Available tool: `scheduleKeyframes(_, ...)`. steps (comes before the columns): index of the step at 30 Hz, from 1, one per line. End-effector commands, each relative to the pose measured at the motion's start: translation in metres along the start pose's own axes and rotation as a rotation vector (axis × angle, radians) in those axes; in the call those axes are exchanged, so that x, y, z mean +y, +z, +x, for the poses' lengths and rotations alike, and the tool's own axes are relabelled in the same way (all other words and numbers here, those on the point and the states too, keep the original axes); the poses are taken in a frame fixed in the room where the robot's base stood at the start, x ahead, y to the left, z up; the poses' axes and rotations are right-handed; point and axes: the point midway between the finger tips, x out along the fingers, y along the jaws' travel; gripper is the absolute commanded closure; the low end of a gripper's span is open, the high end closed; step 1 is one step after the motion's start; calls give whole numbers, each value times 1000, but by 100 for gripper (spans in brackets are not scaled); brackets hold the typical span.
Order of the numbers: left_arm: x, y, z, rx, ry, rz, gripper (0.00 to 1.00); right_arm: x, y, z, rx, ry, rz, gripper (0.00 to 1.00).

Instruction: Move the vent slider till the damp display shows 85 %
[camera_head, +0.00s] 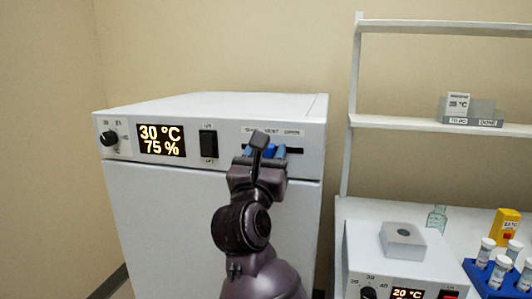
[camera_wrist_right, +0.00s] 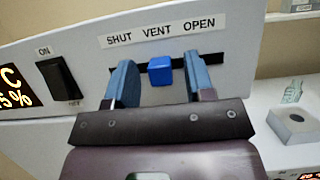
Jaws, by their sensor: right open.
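The white incubator (camera_head: 215,190) has a display (camera_head: 161,141) that reads 30 °C and 75 %. The vent slider is a blue knob (camera_wrist_right: 160,70) in a dark horizontal slot under the labels SHUT, VENT and OPEN. In the right wrist view it sits near the middle of the slot, below VENT. My right gripper (camera_wrist_right: 163,82) is open, with one blue finger on each side of the knob and a gap to both. In the head view my right gripper (camera_head: 265,152) is in front of the slot and mostly hides the knob. My left gripper is not in view.
Left of the slot are an on/off switch (camera_head: 208,144) and a round dial (camera_head: 109,138). At right, a second unit reading 20 °C carries a grey block (camera_head: 403,240). A blue rack (camera_head: 480,277) holds capped tubes. A shelf (camera_head: 430,126) stands behind.

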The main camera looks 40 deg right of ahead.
Motion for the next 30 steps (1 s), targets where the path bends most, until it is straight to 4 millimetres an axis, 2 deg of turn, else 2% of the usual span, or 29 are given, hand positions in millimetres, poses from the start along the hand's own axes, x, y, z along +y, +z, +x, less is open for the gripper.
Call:
scheduleKeyframes(2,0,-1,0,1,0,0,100,0,0,0,0,0,0,53)
scheduleKeyframes(11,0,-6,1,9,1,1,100,0,0,0,0,0,0,99)
scheduleKeyframes(18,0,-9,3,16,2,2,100,2,0,0,0,0,0,100)
scheduleKeyframes(26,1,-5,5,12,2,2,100,32,-1,0,1,1,0,100)
scheduleKeyframes(30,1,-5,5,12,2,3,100,34,0,0,-1,1,-1,100)
